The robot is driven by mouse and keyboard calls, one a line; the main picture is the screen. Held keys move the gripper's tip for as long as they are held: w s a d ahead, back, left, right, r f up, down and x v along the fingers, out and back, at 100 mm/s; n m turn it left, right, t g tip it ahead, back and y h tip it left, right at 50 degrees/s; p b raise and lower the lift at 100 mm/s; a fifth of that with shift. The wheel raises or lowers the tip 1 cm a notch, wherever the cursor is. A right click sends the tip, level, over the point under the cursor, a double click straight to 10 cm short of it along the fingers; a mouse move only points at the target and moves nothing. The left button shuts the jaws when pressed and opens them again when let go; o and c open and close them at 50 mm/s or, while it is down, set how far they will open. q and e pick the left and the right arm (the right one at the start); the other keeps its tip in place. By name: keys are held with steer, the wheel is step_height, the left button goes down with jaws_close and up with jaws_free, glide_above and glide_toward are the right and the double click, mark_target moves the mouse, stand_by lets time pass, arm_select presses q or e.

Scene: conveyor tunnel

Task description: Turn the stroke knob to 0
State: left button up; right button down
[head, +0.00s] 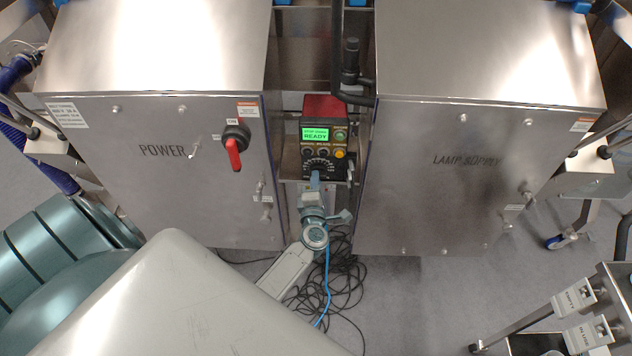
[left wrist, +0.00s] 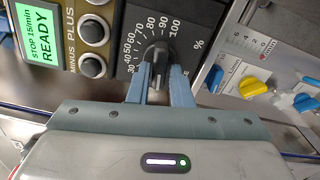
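The stroke knob (left wrist: 157,58) is black, on the dark control panel (left wrist: 112,62), in the left wrist view. A white percent scale arcs around it; 30 to 100 can be read. The 0 end is hidden, and I cannot tell the pointer's reading. My left gripper (left wrist: 160,76) has its two blue-grey fingertips against the knob's two sides. In the head view the control box (head: 343,150) stands between two steel cabinets, and my left gripper (head: 316,177) reaches its lower front. My right gripper is not in view.
The POWER cabinet (head: 90,140) with a red rotary switch (head: 235,150) is left of the box; the LAMP SUPPLY cabinet (head: 430,190) is right. A green display (head: 315,134) reads READY. Yellow (left wrist: 252,88) and blue knobs lie beside the panel. Black cables (head: 345,290) lie on the floor.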

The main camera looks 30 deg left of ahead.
arm_select(q)
steer(key=shift+o, duration=1.3)
steer(key=b+v, duration=0.2)
steer(key=v, duration=0.9)
steer(key=shift+a, duration=0.2)
